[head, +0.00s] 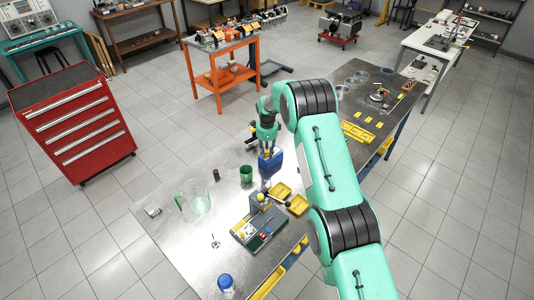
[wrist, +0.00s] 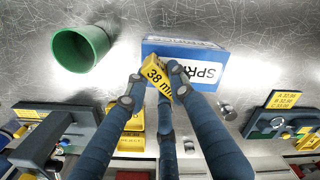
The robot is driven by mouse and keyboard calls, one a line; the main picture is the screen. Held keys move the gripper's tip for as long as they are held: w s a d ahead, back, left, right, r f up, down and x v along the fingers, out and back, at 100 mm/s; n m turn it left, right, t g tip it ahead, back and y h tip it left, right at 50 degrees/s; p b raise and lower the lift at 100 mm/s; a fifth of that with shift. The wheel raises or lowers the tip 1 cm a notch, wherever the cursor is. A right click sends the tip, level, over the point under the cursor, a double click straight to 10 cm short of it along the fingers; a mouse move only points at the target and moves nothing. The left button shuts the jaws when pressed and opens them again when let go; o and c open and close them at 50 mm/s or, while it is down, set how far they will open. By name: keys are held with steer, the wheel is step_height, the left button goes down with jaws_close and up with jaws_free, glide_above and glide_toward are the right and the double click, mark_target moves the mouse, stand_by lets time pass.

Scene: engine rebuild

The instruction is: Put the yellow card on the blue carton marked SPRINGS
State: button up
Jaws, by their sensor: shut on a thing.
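The yellow card (wrist: 157,75), printed with "38 m", is pinched between the fingertips of my gripper (wrist: 156,84) in the wrist view. The blue carton marked SPRINGS (wrist: 185,52) stands just beyond the card, its white label partly covered by the card and a fingertip. In the head view the carton (head: 271,161) is on the metal bench, directly below my gripper (head: 266,149). The card overlaps the carton's near edge in the wrist view; I cannot tell whether they touch.
A green cup (wrist: 80,48) stands left of the carton; it also shows in the head view (head: 246,174). Yellow bins (head: 297,204) and a dark tray (head: 258,233) lie nearer the front edge. A clear jug (head: 197,197) is at the left. Bare bench surrounds the carton's far side.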

mark_target(267, 152)
steer(key=shift+f, duration=0.1)
steer(key=shift+f, duration=0.1)
steer(key=o, duration=1.1)
steer(key=shift+c, duration=0.2)
steer(key=shift+r, duration=0.25)
step_height(267, 152, up, 12)
steer(key=b, duration=0.2)
stand_by(0.4)
